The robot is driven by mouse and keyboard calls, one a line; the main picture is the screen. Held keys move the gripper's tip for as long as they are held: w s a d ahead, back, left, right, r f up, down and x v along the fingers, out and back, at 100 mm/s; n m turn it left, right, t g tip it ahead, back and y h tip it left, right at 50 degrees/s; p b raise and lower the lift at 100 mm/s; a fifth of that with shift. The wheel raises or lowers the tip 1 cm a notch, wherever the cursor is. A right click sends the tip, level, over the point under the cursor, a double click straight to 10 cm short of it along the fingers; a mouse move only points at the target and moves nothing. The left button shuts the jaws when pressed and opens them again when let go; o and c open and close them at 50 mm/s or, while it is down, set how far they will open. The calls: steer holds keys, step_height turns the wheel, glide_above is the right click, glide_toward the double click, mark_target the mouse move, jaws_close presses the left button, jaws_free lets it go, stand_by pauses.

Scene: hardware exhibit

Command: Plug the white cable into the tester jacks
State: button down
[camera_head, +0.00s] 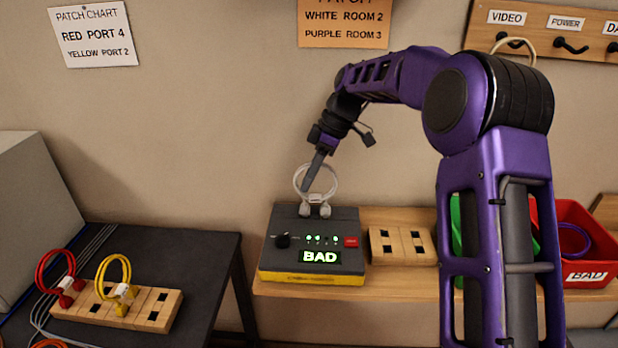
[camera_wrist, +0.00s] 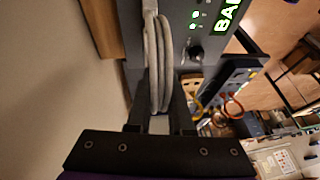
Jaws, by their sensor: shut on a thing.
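The white cable (camera_head: 325,210) is a coiled loop with two pale plugs pointing down at the back of the tester's top. The plugs meet the tester there; how deep they sit in the jacks cannot be seen. The tester (camera_head: 345,225) is a dark box with a yellow front edge, several green lights, a knob, a red button and a lit display reading BAD. My gripper (camera_head: 307,187) is shut on the white cable above the tester. In the wrist view the cable's strands (camera_wrist: 160,60) run between my gripper's fingers (camera_wrist: 158,110).
A wooden jack block (camera_head: 398,245) sits right of the tester on the shelf. A red bin (camera_head: 590,270) marked BAD holds a purple cable; a green bin (camera_head: 455,215) is partly behind my arm. At left, red (camera_head: 40,272) and yellow (camera_head: 102,269) cables stand in another block.

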steer(key=shift+f, duration=0.3)
stand_by(0.5)
steer(key=shift+c, duration=0.5)
jaws_free()
stand_by(0.4)
steer(key=shift+p+v, duration=0.75)
steer(key=shift+v, duration=3)
